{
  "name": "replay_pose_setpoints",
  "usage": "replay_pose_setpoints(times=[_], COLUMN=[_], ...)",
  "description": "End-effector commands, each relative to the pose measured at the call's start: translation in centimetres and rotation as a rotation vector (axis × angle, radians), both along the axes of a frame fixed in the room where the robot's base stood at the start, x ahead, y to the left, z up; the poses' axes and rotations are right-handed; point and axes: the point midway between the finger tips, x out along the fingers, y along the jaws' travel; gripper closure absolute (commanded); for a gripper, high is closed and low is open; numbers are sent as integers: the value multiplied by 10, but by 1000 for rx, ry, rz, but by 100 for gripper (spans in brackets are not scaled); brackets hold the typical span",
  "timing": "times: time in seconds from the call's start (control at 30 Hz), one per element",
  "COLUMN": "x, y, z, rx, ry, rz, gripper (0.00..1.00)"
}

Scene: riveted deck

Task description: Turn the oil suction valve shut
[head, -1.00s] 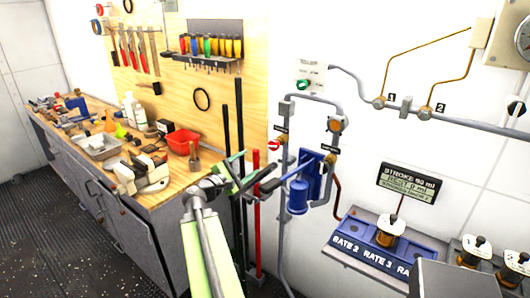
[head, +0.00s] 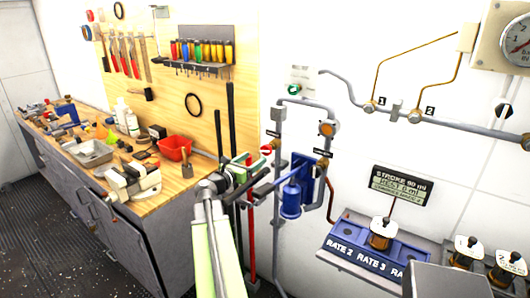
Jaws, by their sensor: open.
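Two small labelled valves sit on the grey pipe loop on the white wall. One has a red and white knob (head: 266,149) on the left pipe; the other is a brass valve (head: 320,164) on the right pipe. Their labels are too small to read, so I cannot tell which is the oil suction valve. My gripper (head: 254,171) is open and empty, in front of the left pipe, just below and left of the red knob in the picture. It looks apart from both valves; depth is hard to judge.
A blue hand pump (head: 292,199) hangs between the pipes. Long-handled tools (head: 231,120) stand left of the pipes. A workbench with a red tray (head: 174,147) is at left. A blue rate panel (head: 352,254) juts out at lower right, below a stroke sign (head: 402,186).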

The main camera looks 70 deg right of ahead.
Motion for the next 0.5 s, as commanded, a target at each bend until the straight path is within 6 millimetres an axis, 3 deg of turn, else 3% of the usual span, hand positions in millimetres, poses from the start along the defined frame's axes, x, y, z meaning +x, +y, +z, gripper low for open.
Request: replay_pose_setpoints(times=[0.03, 0.2, 0.33, 0.5], x=[-3, -12, -18, -22], y=[-16, -53, -72, -82], z=[0, 0, 0, 0], rx=[0, 0, 0, 0], ry=[0, -1, -1, -1], rz=[-4, -2, -1, -1], gripper=[35, 35, 35, 35])
